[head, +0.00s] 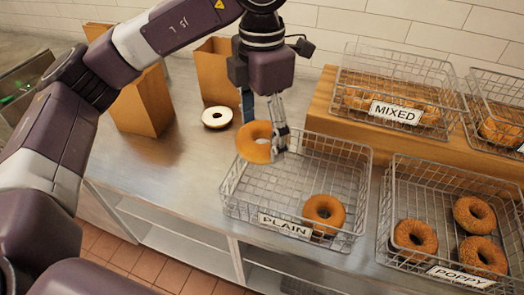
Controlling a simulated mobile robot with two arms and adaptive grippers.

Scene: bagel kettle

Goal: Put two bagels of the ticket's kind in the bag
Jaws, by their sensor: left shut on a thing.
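My left gripper (264,126) is shut on a plain-looking golden bagel (251,150), held at the left back edge of the PLAIN basket. The wire PLAIN basket (229,196) holds one bagel (324,213) near its front right. The POPPY basket (391,187) holds three seeded bagels (416,236). A tall brown paper bag (147,106) stands on the counter at the left, and another brown paper bag (214,72) stands behind the gripper. I cannot see inside either bag. No readable ticket shows. My right gripper is out of view.
A MIXED basket (398,70) of bagels sits on a wooden riser (322,118) at the back right, with another basket (494,88) cut off beside it. A pale-topped ring (217,117) lies on the counter. The metal counter (175,175) is clear at front left.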

